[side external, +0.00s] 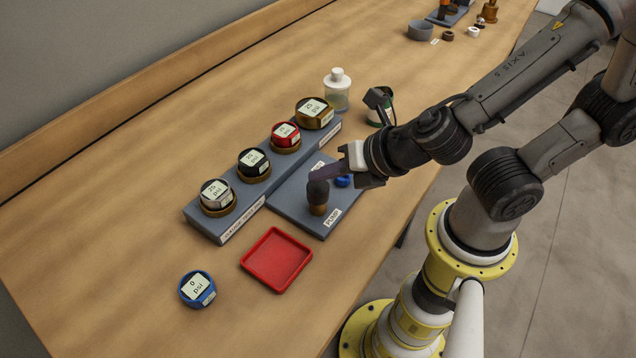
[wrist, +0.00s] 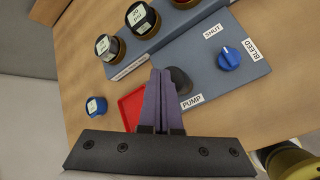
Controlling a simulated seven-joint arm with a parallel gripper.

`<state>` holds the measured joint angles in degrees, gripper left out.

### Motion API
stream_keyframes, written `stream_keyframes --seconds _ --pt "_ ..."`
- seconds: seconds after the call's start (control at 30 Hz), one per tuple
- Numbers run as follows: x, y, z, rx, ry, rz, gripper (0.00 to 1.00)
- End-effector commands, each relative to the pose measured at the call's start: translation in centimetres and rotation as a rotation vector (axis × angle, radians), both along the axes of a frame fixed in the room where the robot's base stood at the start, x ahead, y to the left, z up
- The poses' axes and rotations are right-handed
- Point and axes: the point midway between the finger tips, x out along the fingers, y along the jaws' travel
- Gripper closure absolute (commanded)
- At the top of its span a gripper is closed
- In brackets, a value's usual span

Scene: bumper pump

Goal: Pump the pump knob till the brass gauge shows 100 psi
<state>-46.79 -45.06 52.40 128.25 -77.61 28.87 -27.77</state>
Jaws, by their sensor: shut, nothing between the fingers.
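The brass gauge (side external: 315,110) sits at the far end of the grey gauge rack; its tilted label seems to read 25 psi. The dark, round-topped pump knob (side external: 318,192) stands upright on a brass stem on the grey pump plate. It also shows in the wrist view (wrist: 181,80), partly hidden by my fingers. My gripper (side external: 314,176) is shut and empty, with its purple fingertips at the top of the knob. I cannot tell whether they touch it. In the wrist view the closed fingertips (wrist: 160,74) lie beside the knob.
Silver (side external: 215,195), black (side external: 252,163) and red (side external: 286,135) gauges share the rack. A blue bleed knob (wrist: 229,58) stands on the plate. A red tray (side external: 277,260) and a blue gauge reading 0 psi (side external: 197,289) lie in front. A bottle (side external: 337,90) stands behind.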

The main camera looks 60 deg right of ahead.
Motion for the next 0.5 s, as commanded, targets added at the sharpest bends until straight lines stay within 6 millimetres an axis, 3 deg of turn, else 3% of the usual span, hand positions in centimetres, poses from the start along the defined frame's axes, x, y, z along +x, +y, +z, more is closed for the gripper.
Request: stream_keyframes --seconds 0.33,0.5 --pt "0.0 0.0 0.2 0.001 -0.001 -0.001 1.00" --pt "0.1 0.0 1.6 0.002 -0.003 -0.002 1.00"
